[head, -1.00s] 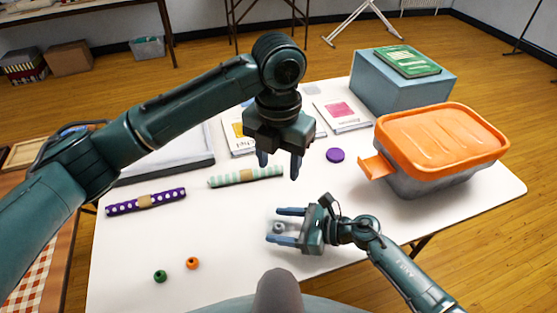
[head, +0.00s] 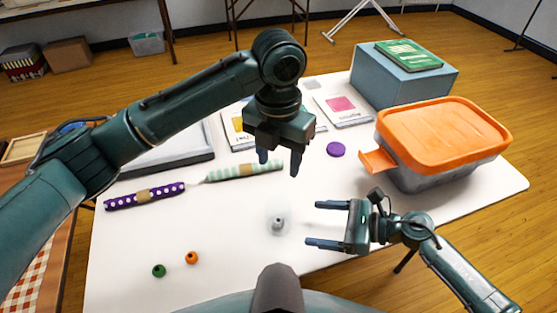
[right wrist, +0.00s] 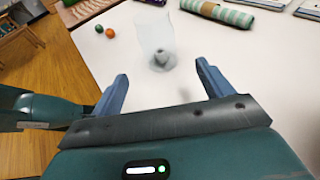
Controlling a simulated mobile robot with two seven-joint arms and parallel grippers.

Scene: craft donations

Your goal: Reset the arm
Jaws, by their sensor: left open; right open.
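My left gripper (head: 279,164) hangs over the table's middle with its fingers pointing down, open and empty. My right gripper (head: 313,223) is low over the front right of the table, fingers pointing left, open and empty. A small grey piece (head: 278,223) stands on the table just left of its fingertips, apart from them. In the right wrist view the grey piece (right wrist: 160,57) lies ahead of the open right gripper (right wrist: 163,71), with a faint clear shape around or above it; I cannot tell exactly what that is.
The white table (head: 230,290) holds a purple dotted roll (head: 165,195), a green striped roll (head: 240,171), a green bead (head: 159,270), an orange bead (head: 191,257) and a purple disc (head: 336,149). An orange-lidded bin (head: 440,130) and a blue box (head: 400,85) stand at right.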

